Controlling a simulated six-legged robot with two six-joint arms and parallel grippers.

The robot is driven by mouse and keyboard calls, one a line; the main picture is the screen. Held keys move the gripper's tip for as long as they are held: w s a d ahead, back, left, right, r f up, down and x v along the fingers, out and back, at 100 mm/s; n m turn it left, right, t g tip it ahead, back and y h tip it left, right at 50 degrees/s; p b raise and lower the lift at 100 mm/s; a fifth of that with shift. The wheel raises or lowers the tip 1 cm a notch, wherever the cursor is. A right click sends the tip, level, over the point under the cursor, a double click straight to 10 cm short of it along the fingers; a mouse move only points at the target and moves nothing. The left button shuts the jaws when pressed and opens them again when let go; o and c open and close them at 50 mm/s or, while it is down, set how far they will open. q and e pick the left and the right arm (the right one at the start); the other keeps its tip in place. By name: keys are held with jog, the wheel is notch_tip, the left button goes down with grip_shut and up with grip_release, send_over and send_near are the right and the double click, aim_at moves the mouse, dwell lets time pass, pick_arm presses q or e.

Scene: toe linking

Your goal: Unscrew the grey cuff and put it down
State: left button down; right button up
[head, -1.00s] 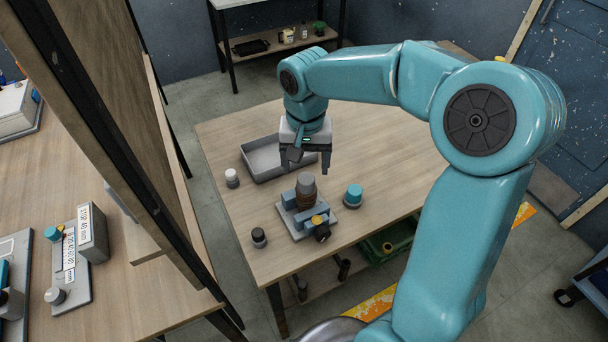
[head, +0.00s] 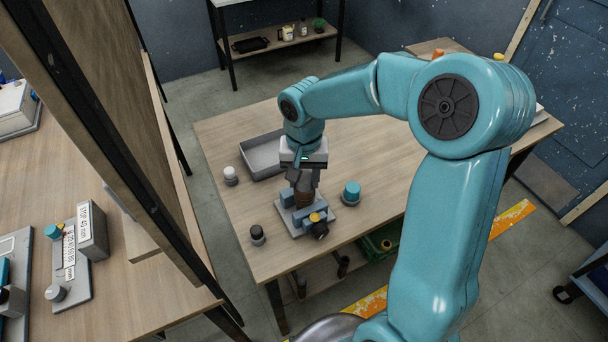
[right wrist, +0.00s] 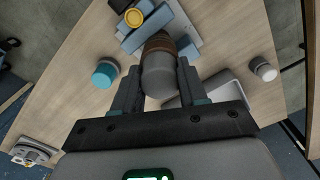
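The grey cuff (right wrist: 158,78) is a rounded grey cylinder on top of a brown ribbed part (head: 304,198), which stands upright in a blue-jawed fixture (head: 291,216) on a grey plate. My right gripper (head: 303,183) points down over it, with its fingers around the cuff. In the right wrist view the two dark fingers (right wrist: 159,83) flank the cuff closely. I cannot tell whether they press on it. In the head view the gripper hides most of the cuff. My left gripper is not in view.
An empty grey tray (head: 262,172) lies behind the fixture. A teal-capped cylinder (head: 351,193), a white-topped one (head: 230,176) and a black-topped one (head: 257,235) stand around it. The right part of the wooden table (head: 400,165) is largely clear.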

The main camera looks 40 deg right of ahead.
grip_shut()
jog(key=shift+r+n, duration=0.1)
jog(key=shift+n, duration=0.5)
jog(key=n+p, duration=0.1)
jog(key=n, duration=0.4)
jog(key=shift+r, duration=0.1)
jog(key=n+p, duration=0.1)
jog(key=n, duration=0.2)
jog(key=shift+n, duration=1.2)
